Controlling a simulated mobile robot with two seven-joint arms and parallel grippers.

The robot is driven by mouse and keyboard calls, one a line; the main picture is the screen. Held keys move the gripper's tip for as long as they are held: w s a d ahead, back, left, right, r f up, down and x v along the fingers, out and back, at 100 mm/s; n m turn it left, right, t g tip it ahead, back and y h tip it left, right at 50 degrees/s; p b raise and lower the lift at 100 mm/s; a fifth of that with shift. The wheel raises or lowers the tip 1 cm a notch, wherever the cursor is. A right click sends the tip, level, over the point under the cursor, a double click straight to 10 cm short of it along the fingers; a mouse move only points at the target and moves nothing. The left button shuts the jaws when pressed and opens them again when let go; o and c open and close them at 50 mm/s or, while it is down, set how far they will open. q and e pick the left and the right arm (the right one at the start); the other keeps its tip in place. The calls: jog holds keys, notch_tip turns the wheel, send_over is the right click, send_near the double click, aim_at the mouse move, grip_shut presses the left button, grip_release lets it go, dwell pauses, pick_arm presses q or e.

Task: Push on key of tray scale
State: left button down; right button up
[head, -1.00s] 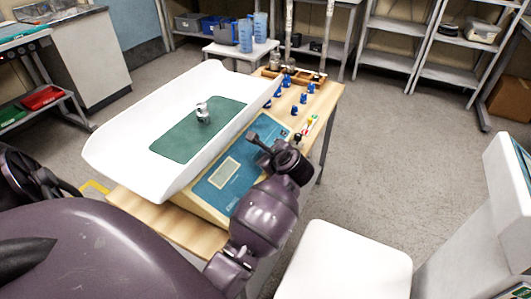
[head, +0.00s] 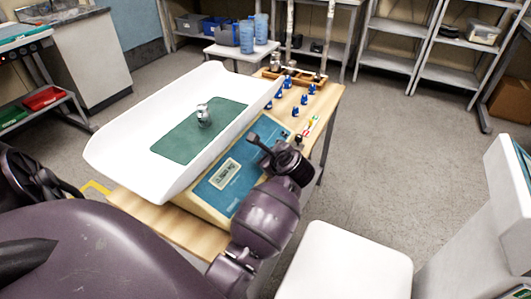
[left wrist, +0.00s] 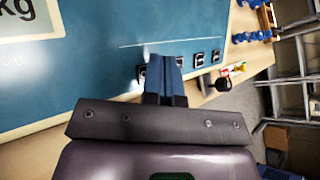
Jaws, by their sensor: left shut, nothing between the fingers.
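The tray scale has a long white tray (head: 128,128) and a blue panel (head: 207,190) in a cream body. Its display (head: 224,173) shows dark characters; "kg" on the display (left wrist: 17,12) shows at the top left of the left wrist view. A row of small keys (left wrist: 200,58) lies along the panel edge. My left gripper (head: 257,146) is shut and empty, its fingertips (left wrist: 164,60) at this row, beside a key partly hidden by the fingers. I cannot tell whether they touch it. My right gripper is not seen.
A silver weight (head: 203,114) stands on the green mat (head: 175,143) in the tray. Several blue pieces (head: 296,112) and a wooden holder (head: 305,78) are on the wooden table (head: 327,100) behind the scale. A white seat (head: 345,262) is at the front.

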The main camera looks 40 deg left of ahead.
pick_arm(q)
jog(key=shift+d+r, duration=0.2)
jog(key=shift+r, duration=0.25)
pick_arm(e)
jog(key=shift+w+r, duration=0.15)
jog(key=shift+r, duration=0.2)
